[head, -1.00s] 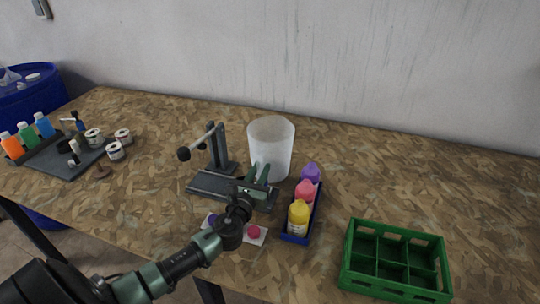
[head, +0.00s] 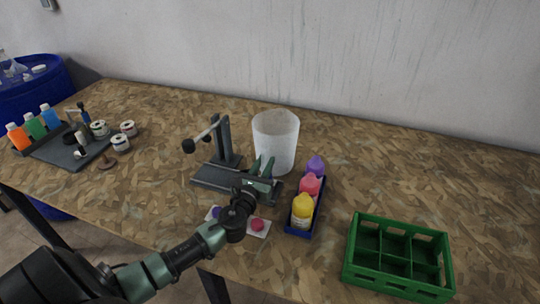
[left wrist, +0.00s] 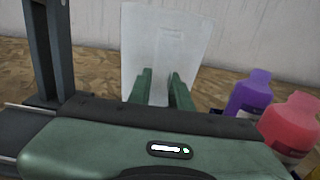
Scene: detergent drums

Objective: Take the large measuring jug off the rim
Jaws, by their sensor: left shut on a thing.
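A large, whitish translucent jug (head: 275,145) appears to stand upright on the table, behind my left gripper. In the left wrist view the jug (left wrist: 160,45) fills the middle, with a narrow handle-like outline on its near side. My left gripper (head: 263,167) is at the jug's lower near side. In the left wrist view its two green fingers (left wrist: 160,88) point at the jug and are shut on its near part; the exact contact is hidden. My right gripper is not in view.
A dark press stand (head: 225,150) is close left of the jug. A blue tray (head: 308,220) with purple, pink and yellow bottles is close right. A green crate (head: 398,257) stands at front right. A blue drum (head: 40,82) with clear vessels is far left. The table's back right is clear.

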